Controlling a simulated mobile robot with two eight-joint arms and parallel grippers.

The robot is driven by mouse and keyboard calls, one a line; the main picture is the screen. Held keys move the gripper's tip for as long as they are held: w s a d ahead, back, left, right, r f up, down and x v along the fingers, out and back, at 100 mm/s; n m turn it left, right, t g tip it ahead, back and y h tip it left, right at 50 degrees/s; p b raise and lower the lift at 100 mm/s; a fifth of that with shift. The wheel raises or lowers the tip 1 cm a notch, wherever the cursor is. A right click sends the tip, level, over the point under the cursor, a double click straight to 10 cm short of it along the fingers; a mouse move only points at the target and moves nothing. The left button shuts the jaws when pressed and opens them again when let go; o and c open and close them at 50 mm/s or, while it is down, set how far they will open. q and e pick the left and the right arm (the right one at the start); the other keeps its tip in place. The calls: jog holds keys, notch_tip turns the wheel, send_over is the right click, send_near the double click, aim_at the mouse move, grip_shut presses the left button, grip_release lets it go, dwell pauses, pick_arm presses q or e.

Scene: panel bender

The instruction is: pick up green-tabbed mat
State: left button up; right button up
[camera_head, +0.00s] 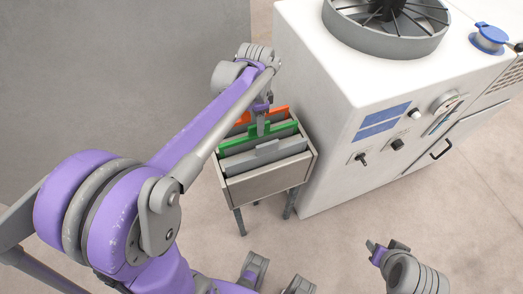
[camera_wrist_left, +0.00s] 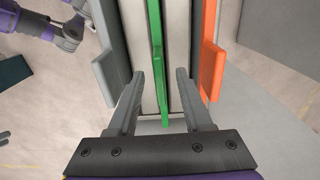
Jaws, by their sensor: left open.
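The green-tabbed mat (camera_head: 235,146) stands upright in a small legged rack (camera_head: 268,184), between a grey-tabbed mat (camera_head: 264,155) in front and an orange-tabbed mat (camera_head: 277,114) behind. My left gripper (camera_head: 262,126) is above the rack at the green mat. In the left wrist view the open fingers (camera_wrist_left: 157,98) lie either side of the green mat's edge and tab (camera_wrist_left: 158,75), with gaps on both sides. Whether the tab is between the fingertips in depth is hard to tell. My right gripper (camera_head: 378,252) is at the lower right, away from the rack; its jaws are too small to judge.
A white machine (camera_head: 330,130) with a round fan, knobs and blue panels stands close right of the rack. A grey wall or panel (camera_head: 110,70) fills the upper left. The floor in front of the rack is mostly clear.

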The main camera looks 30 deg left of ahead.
pick_arm(q)
notch_tip(320, 180, down, 8)
jog(key=shift+w+d+r+b, duration=0.2)
jog(key=shift+b, duration=0.1)
jog(key=shift+c, duration=0.3)
grip_shut()
dwell(1.1)
